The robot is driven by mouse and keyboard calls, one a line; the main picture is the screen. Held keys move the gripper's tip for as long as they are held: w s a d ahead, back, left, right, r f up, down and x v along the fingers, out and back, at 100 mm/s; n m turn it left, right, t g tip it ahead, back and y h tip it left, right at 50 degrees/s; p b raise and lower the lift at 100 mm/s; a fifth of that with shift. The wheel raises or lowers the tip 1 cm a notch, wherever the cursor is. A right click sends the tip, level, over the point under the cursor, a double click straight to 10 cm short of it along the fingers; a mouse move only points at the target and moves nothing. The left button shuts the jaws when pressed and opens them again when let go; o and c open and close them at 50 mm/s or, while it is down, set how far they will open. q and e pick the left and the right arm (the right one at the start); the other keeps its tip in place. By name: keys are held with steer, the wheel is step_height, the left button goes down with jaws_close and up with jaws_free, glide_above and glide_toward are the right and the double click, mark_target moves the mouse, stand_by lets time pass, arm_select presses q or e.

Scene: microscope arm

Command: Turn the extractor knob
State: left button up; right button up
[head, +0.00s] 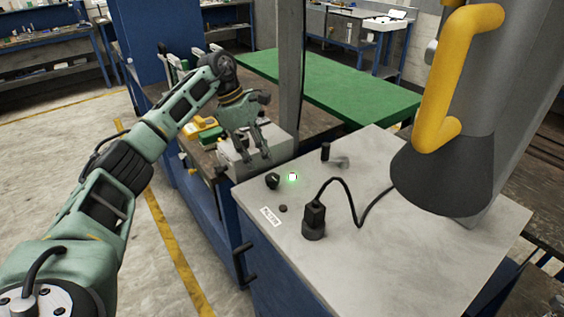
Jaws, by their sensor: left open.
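A small black knob (272,181) sits on the light grey top of a blue cabinet (340,265), near its left corner. A lit green-white light (292,177) is just to the right of the knob. My left gripper (259,152) is open, fingers pointing down, above and behind the knob in the picture. It looks apart from the knob, and nothing shows between its fingers. My right gripper is not in view.
A black plug with a cable (314,217) stands on the cabinet top. A grey extractor hood with a yellow handle (444,90) hangs at the right. A short black post (325,151) stands behind the light. A green table (325,85) is farther back.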

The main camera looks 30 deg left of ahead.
mark_target(272, 175)
arm_select(q)
steer(key=f, duration=0.1)
steer(key=d+f+p, duration=0.1)
steer(key=shift+s+d+f, duration=0.15)
steer(key=shift+s+f, duration=0.2)
steer(key=shift+s, duration=0.05)
steer(key=x, duration=0.1)
steer(key=p+x, duration=0.1)
steer(key=shift+w+d+f, duration=0.1)
steer(key=shift+w+f, duration=0.15)
steer(key=shift+f, duration=0.05)
steer(key=shift+w+d+f, duration=0.15)
steer(key=shift+f, duration=0.4)
steer(key=c, duration=0.4)
steer(key=shift+r, duration=0.1)
steer(key=c, duration=0.6)
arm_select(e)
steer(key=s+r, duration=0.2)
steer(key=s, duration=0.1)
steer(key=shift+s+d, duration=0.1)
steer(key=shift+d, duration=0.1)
